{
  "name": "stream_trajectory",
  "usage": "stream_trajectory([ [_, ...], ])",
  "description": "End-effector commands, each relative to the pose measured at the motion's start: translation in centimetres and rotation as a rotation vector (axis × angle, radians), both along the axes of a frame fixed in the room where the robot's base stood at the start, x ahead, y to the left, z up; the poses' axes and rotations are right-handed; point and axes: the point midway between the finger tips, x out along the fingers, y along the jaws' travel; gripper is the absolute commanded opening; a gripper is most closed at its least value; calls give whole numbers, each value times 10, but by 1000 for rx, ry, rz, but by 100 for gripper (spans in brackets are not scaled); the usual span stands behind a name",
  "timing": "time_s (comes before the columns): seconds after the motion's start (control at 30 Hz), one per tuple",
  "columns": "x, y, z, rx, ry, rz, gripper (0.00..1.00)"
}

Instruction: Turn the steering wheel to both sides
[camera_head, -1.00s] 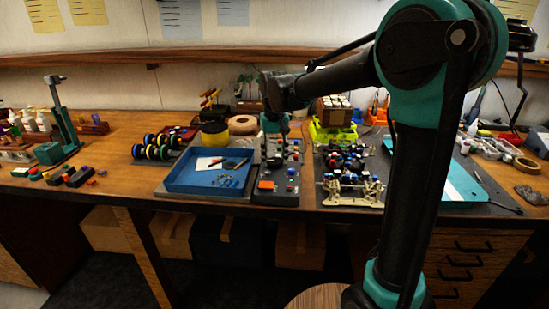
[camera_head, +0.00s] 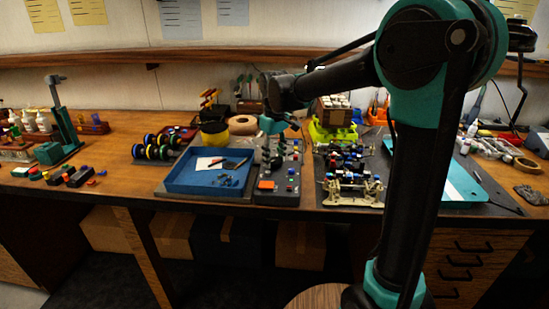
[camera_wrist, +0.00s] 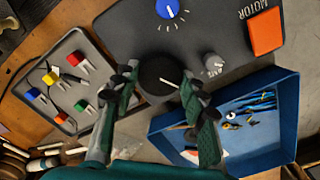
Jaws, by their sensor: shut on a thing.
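In the head view my gripper (camera_head: 272,152) points down over the control panel (camera_head: 278,197), and the dial is hard to make out there. The panel also carries a blue knob (camera_wrist: 168,8), a grey knob (camera_wrist: 213,64) and an orange block (camera_wrist: 265,32) beside the word MOTOR.
A blue tray (camera_head: 207,187) with paper and small parts stands left of the panel. A car chassis (camera_head: 352,190) lies to its right. In the wrist view a grey tray (camera_wrist: 62,84) holds several coloured connectors. Wheels (camera_head: 157,148) stand farther left.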

Motion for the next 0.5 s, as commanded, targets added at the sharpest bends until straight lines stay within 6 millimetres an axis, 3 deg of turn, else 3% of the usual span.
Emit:
stream_trajectory([
  [0.5,0,0,0,0,0,221,14],
])
